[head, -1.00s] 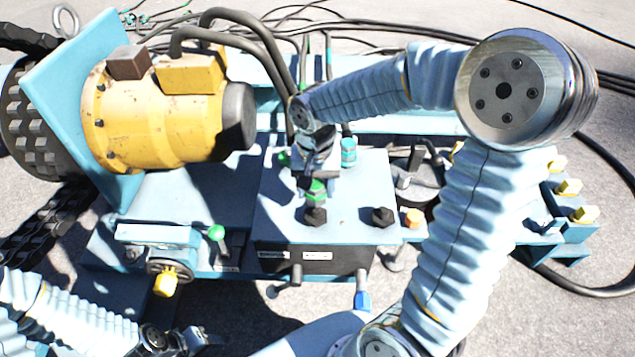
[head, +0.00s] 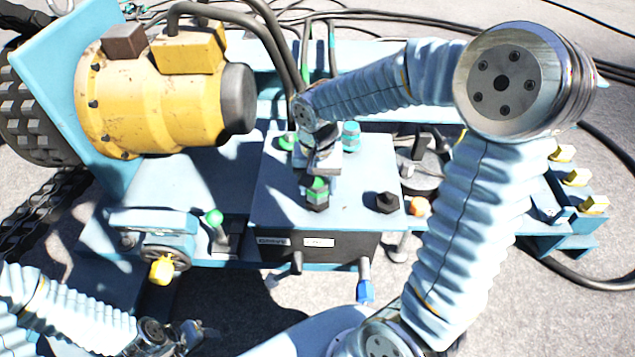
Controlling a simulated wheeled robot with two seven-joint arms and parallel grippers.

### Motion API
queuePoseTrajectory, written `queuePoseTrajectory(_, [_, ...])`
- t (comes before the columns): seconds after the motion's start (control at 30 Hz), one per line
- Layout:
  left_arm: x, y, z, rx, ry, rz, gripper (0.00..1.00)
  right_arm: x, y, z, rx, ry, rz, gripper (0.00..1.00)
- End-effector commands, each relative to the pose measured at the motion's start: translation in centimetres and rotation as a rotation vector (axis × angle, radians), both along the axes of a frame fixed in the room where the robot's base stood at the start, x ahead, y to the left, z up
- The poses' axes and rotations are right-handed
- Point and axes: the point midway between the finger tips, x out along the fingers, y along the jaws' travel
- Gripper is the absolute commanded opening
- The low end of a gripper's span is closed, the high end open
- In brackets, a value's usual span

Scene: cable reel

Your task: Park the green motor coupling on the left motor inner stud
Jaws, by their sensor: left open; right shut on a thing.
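My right gripper (head: 321,164) is over the blue box top (head: 355,222) and is shut on the green coupling (head: 317,188). The coupling is upright, directly above or on a dark fitting (head: 318,205) near the front of the box top. I cannot tell whether the coupling is seated on it or just above it. A second dark fitting (head: 387,203) stands bare to the right. My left gripper (head: 195,336) is open and empty at the bottom, in front of the bench and away from the box.
A yellow motor (head: 150,105) stands at upper left. Behind the gripper are another green piece (head: 286,142) and a teal fitting (head: 351,136). A green-knobbed lever (head: 214,217) and a yellow-knobbed handwheel (head: 162,269) are left of the box. Cables hang behind.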

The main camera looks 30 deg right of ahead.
Motion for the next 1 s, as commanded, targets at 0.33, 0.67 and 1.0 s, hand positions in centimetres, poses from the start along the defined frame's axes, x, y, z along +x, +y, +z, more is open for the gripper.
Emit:
queuePoseTrajectory(0.33, [-0.01, -0.02, -0.53, 0.000, 0.000, 0.000, 0.43, 0.01, 0.00, -0.60, 0.000, 0.000, 0.000, 0.17])
queuePoseTrajectory(0.67, [-0.01, -0.01, -0.73, 0.000, 0.000, 0.000, 0.43, 0.01, 0.00, -0.86, 0.000, 0.000, 0.000, 0.73])
queuePoseTrajectory(1.0, [0.01, 0.02, -0.74, 0.000, 0.000, 0.000, 0.43, -0.01, 0.00, -0.92, 0.000, 0.001, 0.000, 0.83])
